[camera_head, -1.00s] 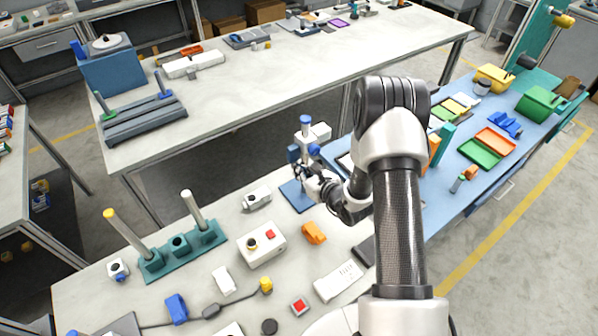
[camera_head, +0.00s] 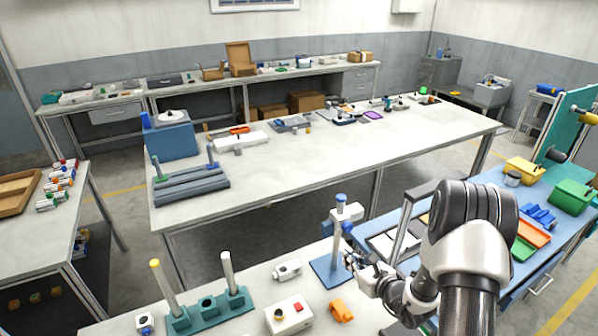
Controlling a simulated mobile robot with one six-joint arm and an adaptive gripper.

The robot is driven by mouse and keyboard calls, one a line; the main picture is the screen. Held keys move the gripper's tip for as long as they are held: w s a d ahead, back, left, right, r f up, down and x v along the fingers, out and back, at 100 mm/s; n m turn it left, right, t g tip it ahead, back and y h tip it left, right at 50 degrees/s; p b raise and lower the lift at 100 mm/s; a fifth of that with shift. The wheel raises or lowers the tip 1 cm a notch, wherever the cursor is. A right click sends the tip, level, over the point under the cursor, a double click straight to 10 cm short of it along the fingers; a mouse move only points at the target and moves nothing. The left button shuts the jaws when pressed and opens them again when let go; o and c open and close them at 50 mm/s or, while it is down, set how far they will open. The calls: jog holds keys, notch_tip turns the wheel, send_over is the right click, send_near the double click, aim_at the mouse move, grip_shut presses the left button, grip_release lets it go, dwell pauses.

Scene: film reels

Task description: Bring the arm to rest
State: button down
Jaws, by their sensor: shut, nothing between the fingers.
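My arm (camera_head: 468,235) reaches up from the lower right over the near bench and bends down toward its far side. My gripper (camera_head: 352,262) is small and partly hidden by its own wrist. It is shut and empty, close beside a blue-and-white stand (camera_head: 341,222) on a blue base. I cannot tell whether it touches the stand.
The near bench (camera_head: 262,285) holds a teal rack (camera_head: 207,312) with upright rods, a white button box (camera_head: 288,315) and an orange block (camera_head: 341,311). A blue table (camera_head: 545,255) with coloured trays lies right. A long pale table (camera_head: 300,160) stands beyond a gap.

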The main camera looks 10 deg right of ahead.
jog(key=s+a+r+n+g+y+b, duration=0.1)
jog(key=s+a+r+n+g+y, duration=0.15)
jog(key=a+r+n, duration=0.35)
jog(key=s+a+r+n+g+y+b, duration=0.1)
jog(key=s+a+r+n+g+y, duration=0.25)
jog(key=a+r, duration=0.5)
jog(key=s+a+r+n+g, duration=0.2)
jog(key=s+a+r+n, duration=0.1)
jog(key=s+a+n, duration=0.3)
jog(key=s+d+r+n+g+h+b, duration=0.1)
jog(key=s+r+n+g+h+b, duration=0.2)
jog(key=s+n, duration=1)
jog(key=s+d+n+t+h+b, duration=0.1)
jog(key=s+d+n+t+h, duration=0.1)
jog(key=s+d+h, duration=0.5)
jog(key=s+d+n, duration=0.1)
jog(key=s+d, duration=0.1)
jog(key=d, duration=0.1)
jog(key=shift+s+f+n+h, duration=0.25)
jog(key=shift+s+n+h, duration=0.05)
jog(key=shift+s+n, duration=0.05)
jog(key=c, duration=2.4)
grip_release()
